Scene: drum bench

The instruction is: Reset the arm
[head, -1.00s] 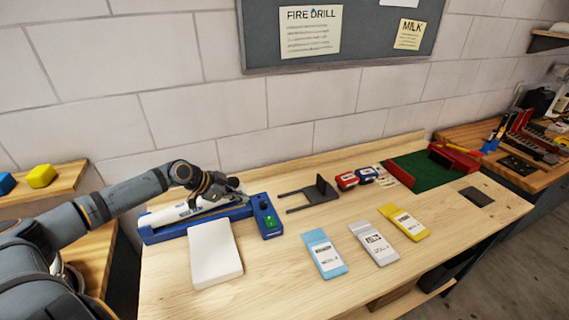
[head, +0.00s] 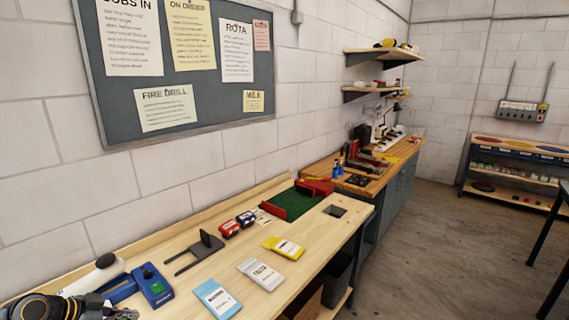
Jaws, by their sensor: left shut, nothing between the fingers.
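My left gripper (head: 122,313) shows at the bottom left corner of the head view, cut off by the lower edge. It is shut and empty, at the near side of the blue device (head: 120,289). I cannot tell whether it touches the device. A white cylinder (head: 94,275) lies along this device, partly hidden by my gripper and arm. A blue box with a green button (head: 152,286) forms the device's right end. My right gripper is out of view.
On the wooden bench are a dark grey bracket (head: 197,252), blue (head: 217,299), grey (head: 261,274) and yellow (head: 284,248) packets, small red and blue boxes, and a green mat (head: 291,204) with red edging. A second bench (head: 375,172) stands beyond. Open floor (head: 440,235) lies right.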

